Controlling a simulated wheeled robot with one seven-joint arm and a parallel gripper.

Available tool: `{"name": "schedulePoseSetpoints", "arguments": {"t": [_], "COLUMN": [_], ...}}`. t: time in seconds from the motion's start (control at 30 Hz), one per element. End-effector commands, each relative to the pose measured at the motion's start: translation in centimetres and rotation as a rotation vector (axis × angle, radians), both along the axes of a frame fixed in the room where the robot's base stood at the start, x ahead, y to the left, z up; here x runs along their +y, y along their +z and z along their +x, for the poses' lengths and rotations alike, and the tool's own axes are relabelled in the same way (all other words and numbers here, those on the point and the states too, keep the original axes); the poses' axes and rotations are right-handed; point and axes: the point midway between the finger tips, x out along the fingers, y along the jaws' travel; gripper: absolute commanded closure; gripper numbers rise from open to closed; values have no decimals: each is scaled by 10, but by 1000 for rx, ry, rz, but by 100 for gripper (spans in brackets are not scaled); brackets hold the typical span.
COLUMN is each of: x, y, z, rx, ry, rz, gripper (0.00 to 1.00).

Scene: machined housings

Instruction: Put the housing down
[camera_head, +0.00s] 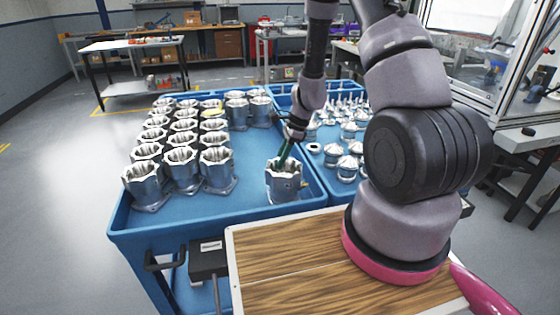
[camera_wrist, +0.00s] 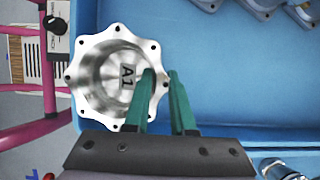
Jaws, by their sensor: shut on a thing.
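The housing (camera_head: 284,182) is a silver machined cup with a scalloped, bolt-holed flange, upright at the near right of the left blue tray. I cannot tell whether its base touches the tray floor. In the wrist view the housing (camera_wrist: 105,78) shows its open bore, with "A1" marked inside. My gripper (camera_head: 284,160) comes down from above with its green fingers shut on the housing's wall. In the wrist view my gripper (camera_wrist: 165,88) has one finger inside the bore and the other outside the rim.
Rows of similar housings (camera_head: 182,163) fill the left and far parts of the left tray (camera_head: 245,196). Its near middle floor is bare. A second blue tray (camera_head: 318,186) at right holds smaller metal parts (camera_head: 348,165). A wooden top (camera_head: 300,262) lies in front.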

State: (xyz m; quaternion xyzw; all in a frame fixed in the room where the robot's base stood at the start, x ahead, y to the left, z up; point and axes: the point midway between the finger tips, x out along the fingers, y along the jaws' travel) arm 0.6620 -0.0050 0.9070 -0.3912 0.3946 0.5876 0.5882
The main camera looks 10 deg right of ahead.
Motion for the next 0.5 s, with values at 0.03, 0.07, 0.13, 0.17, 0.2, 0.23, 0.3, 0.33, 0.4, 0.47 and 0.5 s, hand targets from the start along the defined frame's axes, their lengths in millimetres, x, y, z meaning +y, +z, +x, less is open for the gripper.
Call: {"name": "schedulePoseSetpoints", "arguments": {"t": [0.03, 0.07, 0.13, 0.17, 0.2, 0.23, 0.3, 0.33, 0.4, 0.47, 0.5], "x": [1, 1, 1, 1, 1, 1, 1, 1, 1, 0, 0], "y": [-3, -4, -5, -5, -5, -5, -5, -5, -6, -8, -8], "z": [0, 0, 0, 0, 0, 0, 0, 0, 0, 0, 0], "rx": [0, 0, 0, -1, -1, -1, -1, -1, -1, 0, -1], "ry": [0, 1, 1, 1, 1, 1, 1, 1, 0, 0, 1], "rz": [2, 2, 1, 1, 1, 1, 1, 1, 1, 0, 0], "gripper": [100, 100, 100, 100, 100, 100, 100, 100, 100, 73, 58]}}
